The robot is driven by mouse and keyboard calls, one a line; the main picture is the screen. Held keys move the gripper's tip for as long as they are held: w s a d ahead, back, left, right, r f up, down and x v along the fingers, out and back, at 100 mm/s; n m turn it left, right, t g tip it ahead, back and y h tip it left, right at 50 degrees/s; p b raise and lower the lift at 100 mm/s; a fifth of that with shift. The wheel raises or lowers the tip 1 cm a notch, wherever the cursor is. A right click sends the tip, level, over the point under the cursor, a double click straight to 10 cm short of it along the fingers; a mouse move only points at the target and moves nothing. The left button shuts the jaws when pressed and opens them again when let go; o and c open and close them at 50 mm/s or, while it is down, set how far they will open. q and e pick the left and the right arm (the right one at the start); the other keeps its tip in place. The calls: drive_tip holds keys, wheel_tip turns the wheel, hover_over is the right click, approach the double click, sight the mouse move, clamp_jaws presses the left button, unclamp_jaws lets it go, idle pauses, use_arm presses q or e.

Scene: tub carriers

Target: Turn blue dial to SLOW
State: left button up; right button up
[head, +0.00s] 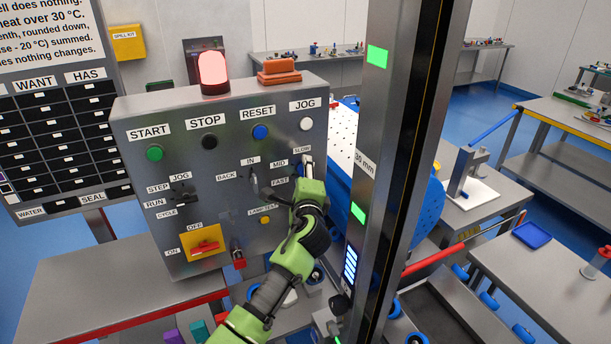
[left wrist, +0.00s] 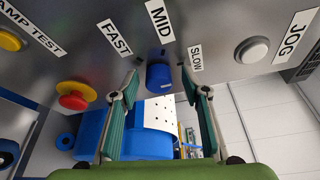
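The blue dial (left wrist: 158,76) shows in the left wrist view below the labels FAST (left wrist: 114,38), MID (left wrist: 160,20) and SLOW (left wrist: 196,58). It appears to face MID, though its pointer mark is too small to be sure. My left gripper (left wrist: 159,85) is open, with one finger on each side of the dial and a gap visible to each. In the head view my left gripper (head: 307,168) is at the panel's right side, below the SLOW label, and hides most of the dial. My right gripper is not in view.
The grey control panel (head: 228,140) carries START, STOP, RESET and JOG buttons, a red beacon (head: 212,72) and a red switch on a yellow plate (head: 203,243). The white JOG button (left wrist: 252,49) and a red button (left wrist: 76,97) flank the dial. A dark post stands right of the panel.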

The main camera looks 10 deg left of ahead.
use_arm(q)
drive_tip(key=shift+d+f, duration=0.1)
drive_tip(key=v, duration=1.2)
